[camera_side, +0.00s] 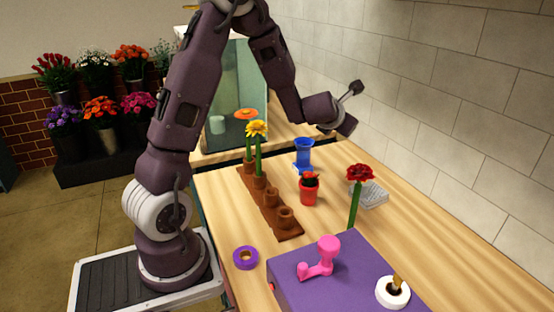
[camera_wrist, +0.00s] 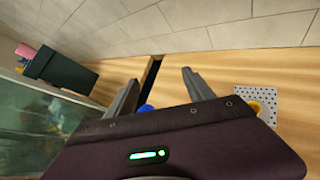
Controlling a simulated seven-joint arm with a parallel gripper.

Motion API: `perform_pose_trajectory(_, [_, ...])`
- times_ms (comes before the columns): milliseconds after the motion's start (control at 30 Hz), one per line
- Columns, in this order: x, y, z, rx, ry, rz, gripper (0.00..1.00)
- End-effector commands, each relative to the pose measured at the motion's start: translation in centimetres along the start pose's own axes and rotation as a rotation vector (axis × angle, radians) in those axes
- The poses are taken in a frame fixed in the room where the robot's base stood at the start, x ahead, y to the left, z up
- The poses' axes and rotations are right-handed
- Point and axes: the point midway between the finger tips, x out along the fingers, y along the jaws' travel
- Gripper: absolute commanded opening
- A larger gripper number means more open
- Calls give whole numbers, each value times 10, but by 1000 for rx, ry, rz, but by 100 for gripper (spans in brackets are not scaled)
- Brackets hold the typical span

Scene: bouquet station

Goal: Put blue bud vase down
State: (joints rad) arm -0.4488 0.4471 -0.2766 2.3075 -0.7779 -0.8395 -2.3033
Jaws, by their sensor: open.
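The blue bud vase (camera_side: 303,157) stands upright on the wooden table in the side view, behind the red pot. It is apart from my gripper, which is above and to the right of it. In the wrist view my gripper (camera_wrist: 162,88) shows two spread fingers with nothing held between them. A small part of the blue vase (camera_wrist: 146,108) shows low between the fingers, mostly hidden by the gripper body.
A red pot (camera_side: 309,190) is close in front. A red flower (camera_side: 360,174) and grey dotted pad (camera_side: 371,195) are right. A purple box (camera_side: 345,275) fills the front. The tiled wall (camera_side: 450,110) bounds the right.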

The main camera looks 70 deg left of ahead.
Motion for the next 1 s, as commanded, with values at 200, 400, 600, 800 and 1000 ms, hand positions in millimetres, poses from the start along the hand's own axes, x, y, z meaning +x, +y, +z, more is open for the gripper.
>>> perform_pose_trajectory(200, [-210,-84,19,1435,-382,-493,61])
perform_pose_trajectory(400, [-341,-45,-91,2614,-833,-638,61])
perform_pose_trajectory(600, [-370,-9,-144,-2790,949,635,61])
perform_pose_trajectory(800, [-370,-8,-146,-2774,945,634,61])
perform_pose_trajectory(1000, [-370,-8,-145,-2777,946,634,61])
